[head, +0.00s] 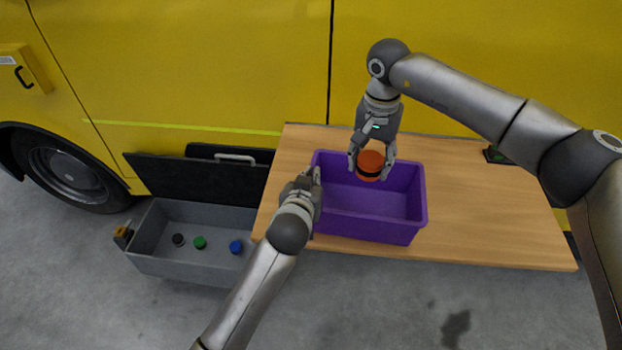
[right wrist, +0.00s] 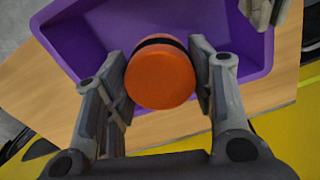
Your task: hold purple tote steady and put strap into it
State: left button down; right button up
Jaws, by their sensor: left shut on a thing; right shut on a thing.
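The purple tote (head: 375,227) stands upright on the wooden table, its open top facing up. My left gripper (head: 312,180) is shut on the tote's left wall; its fingertips are partly hidden by the hand. The strap, an orange roll with a dark band (head: 370,165), is held by my right gripper (head: 371,168) above the tote's back part, near the back rim. In the right wrist view the strap (right wrist: 160,80) sits between both fingers, with the purple tote (right wrist: 85,45) behind and below it. The tote's visible floor is bare.
The wooden table (head: 490,215) is clear right of the tote, apart from a small dark item (head: 496,155) at the back edge. A grey open box (head: 160,235) with several coloured round pieces stands on the floor at left. A yellow vehicle (head: 230,65) stands behind.

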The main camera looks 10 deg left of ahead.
aim_at(371, 158)
pick_arm(q)
jog(key=shift+f, duration=0.1)
pick_arm(e)
notch_tip(371, 158, down, 8)
jog(key=shift+r, duration=0.2)
dwell(0.6)
jog(key=o, duration=1.2)
jog(key=shift+o, duration=0.2)
notch_tip(371, 158, up, 12)
pick_arm(q)
jog(key=c, duration=1.5)
grip_release()
jog(key=shift+c, duration=0.2)
jog(key=shift+s, duration=0.15)
